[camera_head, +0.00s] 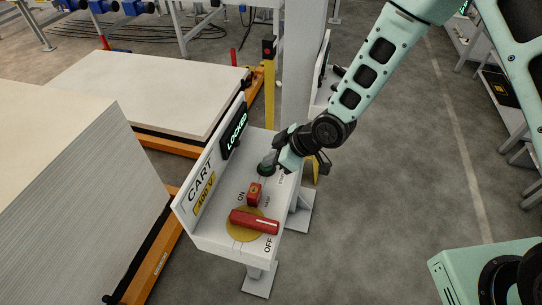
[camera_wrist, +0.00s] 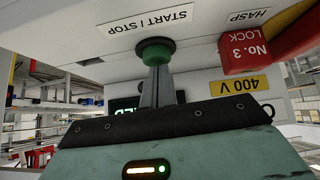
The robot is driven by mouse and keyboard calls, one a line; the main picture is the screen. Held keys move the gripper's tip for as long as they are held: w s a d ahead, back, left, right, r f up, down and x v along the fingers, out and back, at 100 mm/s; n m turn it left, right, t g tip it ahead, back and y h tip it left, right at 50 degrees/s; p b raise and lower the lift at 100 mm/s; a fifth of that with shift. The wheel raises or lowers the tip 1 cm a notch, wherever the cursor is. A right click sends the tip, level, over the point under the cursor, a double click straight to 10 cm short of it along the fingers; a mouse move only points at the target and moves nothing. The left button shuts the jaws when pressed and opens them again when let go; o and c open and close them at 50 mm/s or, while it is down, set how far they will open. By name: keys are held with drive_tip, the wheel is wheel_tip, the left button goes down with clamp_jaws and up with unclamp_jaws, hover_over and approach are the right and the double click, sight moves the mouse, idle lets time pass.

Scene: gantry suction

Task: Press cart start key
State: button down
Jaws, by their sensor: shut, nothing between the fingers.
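The green start key (camera_wrist: 156,46) with a dark collar sits under the START / STOP label (camera_wrist: 146,20) in the wrist view. In the head view the key (camera_head: 265,169) shows on the white cart control box (camera_head: 221,228), partly hidden by my gripper. My gripper (camera_wrist: 157,68) is shut and empty, its fingertips at the green key's face. I cannot tell whether they touch it or stop just short. In the head view my gripper (camera_head: 272,161) reaches down to the key from the upper right. A display (camera_head: 235,132) on the box's upright panel reads LOCKED in green.
A red padlock (camera_head: 254,194), marked No. 3 LOCK, sits beside the key, near the HASP label (camera_wrist: 249,17). A red handle (camera_head: 254,221) lies across a yellow disc, its end near OFF.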

drive_tip(key=shift+f+b, duration=0.95)
drive_tip(key=shift+b, duration=0.15)
drive_tip(key=shift+s+d+f, duration=0.15)
drive_tip(key=shift+d+f, duration=0.1)
drive_tip(key=shift+f+b, duration=0.1)
drive_tip(key=shift+b, duration=0.2)
drive_tip(key=r+p, duration=0.2)
drive_tip(key=r, duration=0.1)
drive_tip(key=r+p, duration=0.1)
drive_tip(key=r, duration=0.1)
drive_tip(key=shift+a+r, duration=0.25)
drive_tip(key=shift+a, duration=0.1)
drive_tip(key=b+v, duration=0.2)
drive_tip(key=v, duration=0.7)
drive_tip(key=shift+d, duration=0.3)
